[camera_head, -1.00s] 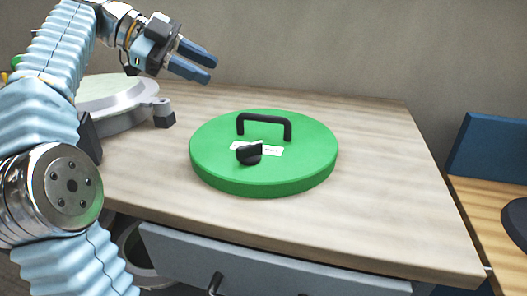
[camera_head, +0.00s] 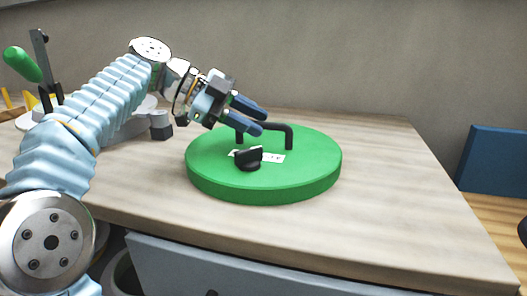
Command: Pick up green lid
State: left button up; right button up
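The green lid (camera_head: 300,178) is a thick round disc lying flat on the wooden table. It has a black arched handle (camera_head: 289,135) toward its back and a black knob (camera_head: 248,160) in front of a white label. My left gripper (camera_head: 256,117) comes in from the left, above the lid's back left part. Its two blue fingers are apart and point at the left end of the handle, which they partly hide. I cannot tell whether a finger touches the handle. My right gripper is not in view.
A pale round mould (camera_head: 140,124) with a grey clamp block stands behind my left arm. A green-handled tool (camera_head: 22,64) is at the far left. The table (camera_head: 400,190) is clear right of the lid. A blue panel (camera_head: 497,160) stands at the right.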

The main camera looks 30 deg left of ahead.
pick_arm(q)
jog(key=shift+x, duration=1.5)
grip_shut()
